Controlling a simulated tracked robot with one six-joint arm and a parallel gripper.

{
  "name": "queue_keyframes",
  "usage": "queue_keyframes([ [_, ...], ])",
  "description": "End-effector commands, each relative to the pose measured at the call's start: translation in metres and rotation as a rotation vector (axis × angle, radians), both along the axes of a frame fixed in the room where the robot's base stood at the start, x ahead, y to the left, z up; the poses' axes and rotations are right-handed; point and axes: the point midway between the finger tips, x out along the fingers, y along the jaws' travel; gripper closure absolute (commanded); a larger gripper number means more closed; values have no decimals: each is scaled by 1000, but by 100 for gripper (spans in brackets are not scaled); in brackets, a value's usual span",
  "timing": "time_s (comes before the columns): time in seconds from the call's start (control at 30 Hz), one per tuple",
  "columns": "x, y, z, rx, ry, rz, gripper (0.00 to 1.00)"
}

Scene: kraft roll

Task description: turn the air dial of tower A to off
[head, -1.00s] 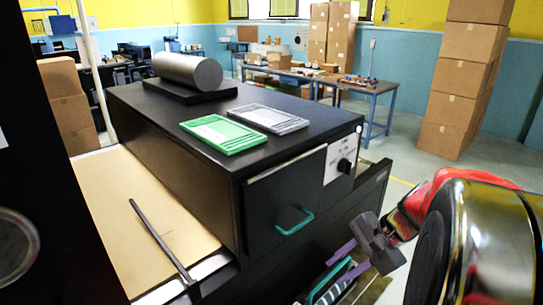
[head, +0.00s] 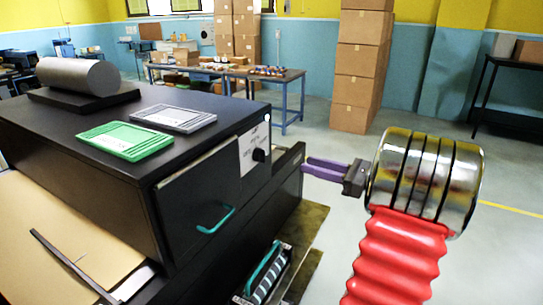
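A black cabinet tower (head: 110,165) stands at the left, with a white label plate (head: 250,150) on the right end of its front. A small black round dial (head: 259,155) sits on the lower part of the plate. Its pointer direction and the label's print are too small to read, so I cannot tell the setting or the tower's letter. My gripper (head: 307,167) is to the right of the dial, with its purple fingers pointing left toward the tower. The fingers are a little apart, with nothing seen between them. They do not appear to touch the dial.
A drawer front with a teal handle (head: 217,220) is left of the dial. A green tray (head: 125,140), a grey tray (head: 173,118) and a grey roll (head: 78,75) lie on top. A black ledge (head: 290,160) juts beside the plate. Open floor lies right.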

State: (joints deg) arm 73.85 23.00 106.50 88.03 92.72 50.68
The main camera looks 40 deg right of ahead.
Motion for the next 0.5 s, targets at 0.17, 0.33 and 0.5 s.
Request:
queue_keyframes([
  [0.17, 0, 0, 0, -3, 1, 0, 71],
  [0.33, 3, 2, 0, -4, 2, 2, 71],
  [0.5, 17, 7, -1, -5, 1, 2, 71],
])
